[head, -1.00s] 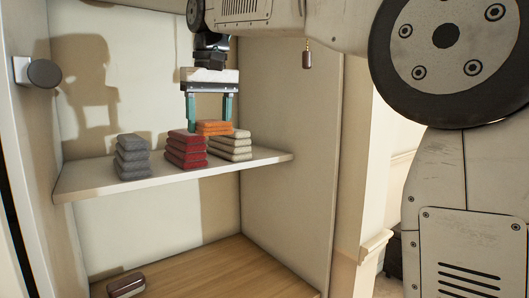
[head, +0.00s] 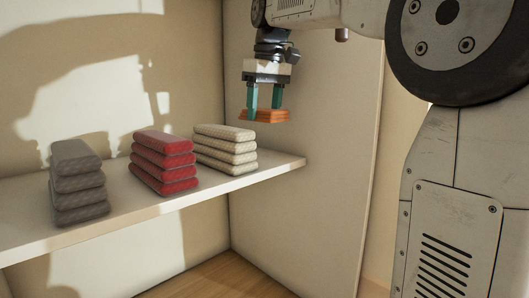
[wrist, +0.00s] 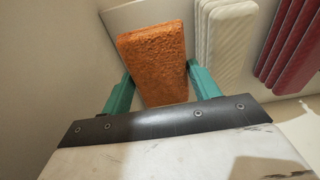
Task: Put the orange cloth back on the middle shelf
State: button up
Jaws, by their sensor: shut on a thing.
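My gripper (head: 265,103) points down with its teal fingers shut on the orange cloth (head: 266,116), a flat folded block. The cloth is in the air above the right end of the white shelf (head: 130,213), to the right of the cream stack. In the wrist view the orange cloth (wrist: 155,62) lies between the two fingers of my gripper (wrist: 161,84). The shelf (wrist: 120,15) shows partly behind it. Its exact height above the shelf cannot be told.
Stacks of grey cloths (head: 77,182), red cloths (head: 163,162) and cream cloths (head: 225,149) stand on the shelf. The cream stack (wrist: 227,45) is close to the right finger in the wrist view. The cabinet side wall (head: 300,190) bounds the shelf's right end, which is bare.

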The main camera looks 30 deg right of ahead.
send_over(267, 158)
jog(key=f, duration=0.5)
jog(key=shift+s, duration=0.3)
jog(key=shift+f, duration=2.1)
jog(key=shift+f, duration=0.1)
jog(key=o, duration=1)
jog(key=r, duration=0.4)
jog(key=s+r, duration=0.1)
jog(key=r, duration=0.7)
jog(key=shift+s+d, duration=0.1)
jog(key=shift+s, duration=0.15)
